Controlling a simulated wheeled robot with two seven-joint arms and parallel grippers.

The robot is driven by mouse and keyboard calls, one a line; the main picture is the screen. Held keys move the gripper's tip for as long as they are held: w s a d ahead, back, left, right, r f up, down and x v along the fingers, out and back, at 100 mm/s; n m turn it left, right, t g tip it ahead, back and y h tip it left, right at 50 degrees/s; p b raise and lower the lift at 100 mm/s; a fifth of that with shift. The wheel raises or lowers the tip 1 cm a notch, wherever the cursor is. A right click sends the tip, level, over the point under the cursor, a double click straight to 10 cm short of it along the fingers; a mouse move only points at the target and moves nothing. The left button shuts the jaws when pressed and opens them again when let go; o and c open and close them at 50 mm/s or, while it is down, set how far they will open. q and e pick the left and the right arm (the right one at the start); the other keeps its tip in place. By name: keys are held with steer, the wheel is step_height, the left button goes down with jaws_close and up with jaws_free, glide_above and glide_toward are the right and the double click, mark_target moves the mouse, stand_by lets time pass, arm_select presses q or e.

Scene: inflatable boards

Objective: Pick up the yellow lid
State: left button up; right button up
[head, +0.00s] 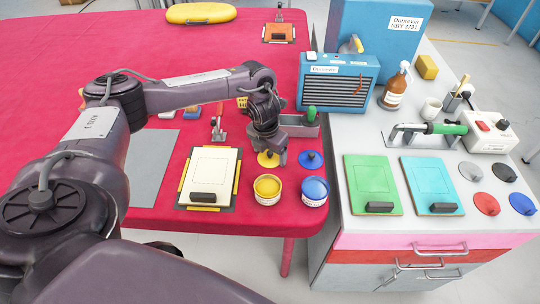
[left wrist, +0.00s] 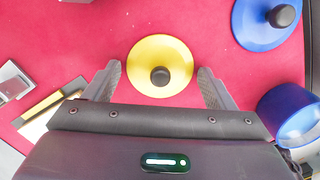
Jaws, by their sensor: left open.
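The yellow lid (head: 268,160) lies flat on the red table (head: 60,80), with its round black knob up. In the left wrist view the yellow lid (left wrist: 160,52) lies centred just beyond the gap between my fingers. My left gripper (head: 270,154) points down above the lid, open and empty; in the left wrist view its two fingers (left wrist: 158,84) stand apart on either side. I cannot tell the exact height over the lid. My right gripper is not in view.
A blue lid (head: 311,160) lies right of the yellow one. An open yellow pot (head: 267,189) and a blue pot (head: 314,191) stand in front. A cream board (head: 211,170) lies to the left. A grey holder with a green handle (head: 312,116) stands behind.

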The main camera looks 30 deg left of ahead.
arm_select(q)
steer(key=c, duration=0.8)
steer(key=shift+s, duration=0.25)
jaws_close()
